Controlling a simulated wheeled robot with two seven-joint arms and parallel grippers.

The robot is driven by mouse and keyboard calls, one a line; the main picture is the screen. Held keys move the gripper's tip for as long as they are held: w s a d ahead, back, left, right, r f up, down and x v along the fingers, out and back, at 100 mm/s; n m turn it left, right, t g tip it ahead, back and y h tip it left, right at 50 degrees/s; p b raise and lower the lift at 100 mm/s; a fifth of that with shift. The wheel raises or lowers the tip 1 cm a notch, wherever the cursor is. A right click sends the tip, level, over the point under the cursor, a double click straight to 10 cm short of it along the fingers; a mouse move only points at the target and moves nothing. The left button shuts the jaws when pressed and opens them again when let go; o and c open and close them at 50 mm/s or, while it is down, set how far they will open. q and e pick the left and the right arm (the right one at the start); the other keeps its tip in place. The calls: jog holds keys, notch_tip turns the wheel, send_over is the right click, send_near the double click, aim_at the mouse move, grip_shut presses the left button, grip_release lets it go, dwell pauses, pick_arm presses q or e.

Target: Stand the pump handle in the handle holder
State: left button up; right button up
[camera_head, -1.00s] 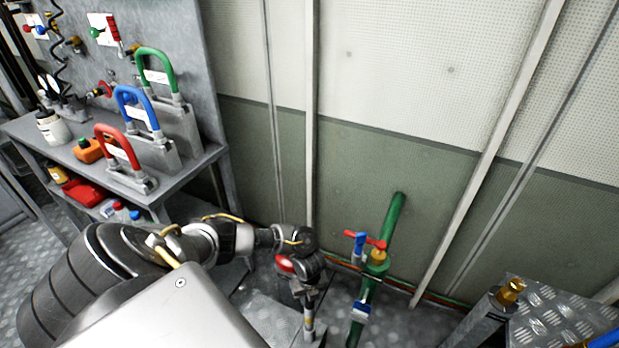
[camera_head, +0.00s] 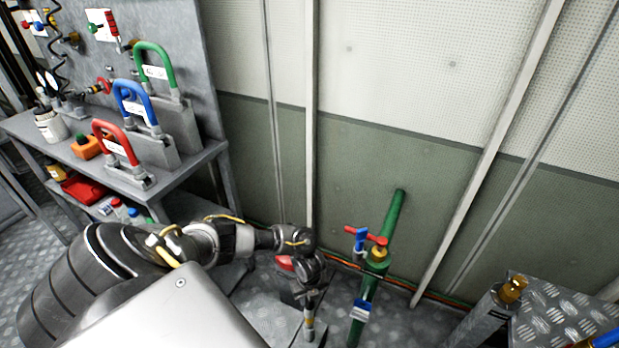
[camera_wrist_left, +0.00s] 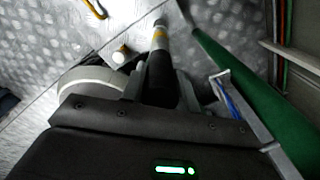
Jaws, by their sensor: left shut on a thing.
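My left gripper (camera_head: 308,287) is low in the head view and shut on the pump handle (camera_head: 309,325). The handle is a thin rod with a dark grip, a grey metal part and a yellow band. It points down and away from the jaws in the left wrist view (camera_wrist_left: 160,42), with its dark grip between the fingers (camera_wrist_left: 160,85). Its far end is close to a grey part on the floor. I cannot tell whether it touches or sits inside that part, nor make out the handle holder clearly. My right gripper is not in view.
A green pipe (camera_head: 387,223) with a red-and-blue valve stands just right of the gripper. A grey bench (camera_head: 198,160) with red, blue and green shackle-like locks is at left. A chequer-plate box (camera_head: 560,315) and a brass-topped grey unit (camera_head: 484,318) are at right.

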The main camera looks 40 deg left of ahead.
pick_arm(q)
jog(key=o, duration=1.1)
jog(key=shift+o, duration=0.2)
notch_tip(320, 180, up, 11)
jog(key=shift+f+p, duration=0.1)
jog(key=shift+p, duration=1.05)
